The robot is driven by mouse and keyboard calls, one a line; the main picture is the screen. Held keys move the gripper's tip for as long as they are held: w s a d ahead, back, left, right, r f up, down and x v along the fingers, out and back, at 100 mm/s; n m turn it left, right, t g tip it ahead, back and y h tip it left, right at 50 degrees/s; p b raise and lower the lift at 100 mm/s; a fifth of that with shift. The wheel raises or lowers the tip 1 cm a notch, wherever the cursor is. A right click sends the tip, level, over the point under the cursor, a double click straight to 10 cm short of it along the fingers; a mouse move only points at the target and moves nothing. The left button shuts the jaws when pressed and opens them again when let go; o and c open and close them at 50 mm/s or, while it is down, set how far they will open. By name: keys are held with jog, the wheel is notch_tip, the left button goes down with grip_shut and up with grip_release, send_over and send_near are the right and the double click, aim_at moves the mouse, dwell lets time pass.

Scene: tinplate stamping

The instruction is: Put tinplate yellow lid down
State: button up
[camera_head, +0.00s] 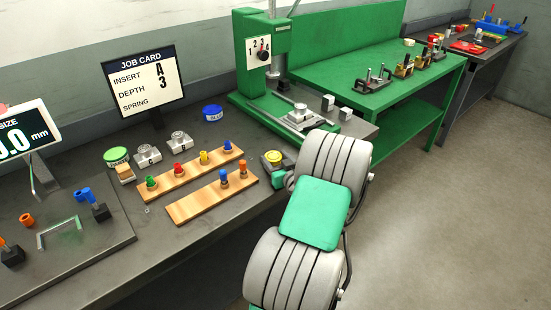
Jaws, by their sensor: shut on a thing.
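The yellow lid (273,156) is a small round disc at the right end of the dark workbench, just right of the wooden racks. My gripper (278,170) is at the lid, shut on it; the fingers are small and partly hidden by my arm. I cannot tell whether the lid touches the bench. Two similar round lids lie on the bench: a blue lid (212,112) near the job card and a green lid (117,155) at the left.
Two wooden racks (190,176) with coloured knobbed pieces lie left of my gripper. Two metal die blocks (148,155) stand behind them. A green press (262,55) stands behind my gripper, with metal blocks on its right. A job card (141,83) stands at the back.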

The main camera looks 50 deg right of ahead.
jog(key=shift+f, duration=0.1)
jog(key=o, duration=1.5)
jog(key=shift+r, duration=0.2)
jog(key=b+v, duration=0.2)
jog(key=v, duration=1)
